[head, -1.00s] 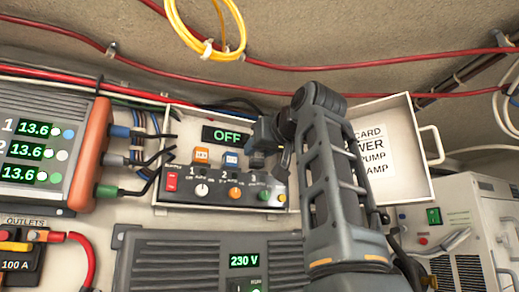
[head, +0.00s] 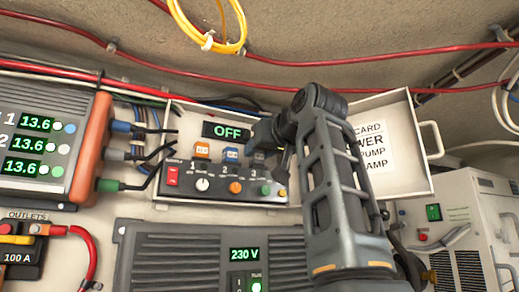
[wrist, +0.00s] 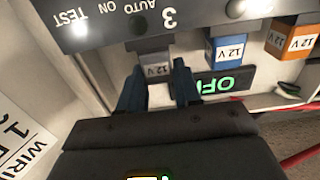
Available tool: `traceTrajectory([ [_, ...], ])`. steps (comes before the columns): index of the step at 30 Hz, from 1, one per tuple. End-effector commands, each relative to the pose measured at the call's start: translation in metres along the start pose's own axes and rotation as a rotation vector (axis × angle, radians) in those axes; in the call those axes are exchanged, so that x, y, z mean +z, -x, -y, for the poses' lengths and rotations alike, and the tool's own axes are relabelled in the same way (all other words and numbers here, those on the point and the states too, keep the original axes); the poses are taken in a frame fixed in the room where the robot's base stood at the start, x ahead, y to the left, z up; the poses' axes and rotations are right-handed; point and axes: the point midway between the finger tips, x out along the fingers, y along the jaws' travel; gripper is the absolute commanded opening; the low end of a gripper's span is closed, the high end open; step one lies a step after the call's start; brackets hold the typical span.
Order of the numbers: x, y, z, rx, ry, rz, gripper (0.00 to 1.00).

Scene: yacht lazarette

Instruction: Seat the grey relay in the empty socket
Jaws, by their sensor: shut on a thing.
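The grey relay (wrist: 158,72), marked 12 V, is between the two fingers of my gripper (wrist: 158,88) in the wrist view. My gripper is shut on it. In the head view my gripper (head: 264,140) is in front of the switch panel (head: 222,186), at column 3, right of the OFF display (head: 226,132), and mostly hides the relay. In the wrist view the relay's far end meets a dark grey socket block (wrist: 152,47) under the 3 label. I cannot tell whether it is in the socket or only against it.
A blue relay (head: 231,154) and an orange relay (head: 202,150) stand in columns 2 and 1, close to my gripper's left. The box's open door (head: 385,150) with a printed card is just right of my arm. Cables (head: 150,155) enter at the left.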

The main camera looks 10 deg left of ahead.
Motion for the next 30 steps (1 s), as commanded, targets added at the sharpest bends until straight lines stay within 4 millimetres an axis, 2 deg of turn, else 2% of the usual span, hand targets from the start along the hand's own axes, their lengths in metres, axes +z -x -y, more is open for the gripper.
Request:
traceTrajectory([
  [6,0.006,0.000,0.000,0.000,0.000,0.000,0.00],
  [7,0.005,0.000,0.000,0.000,0.000,0.000,0.35],
  [15,0.005,0.000,0.000,0.000,0.000,0.000,0.61],
  [25,0.006,0.004,0.000,0.001,0.000,0.000,0.63],
  [30,0.008,0.026,-0.001,0.002,0.001,-0.003,0.63],
])
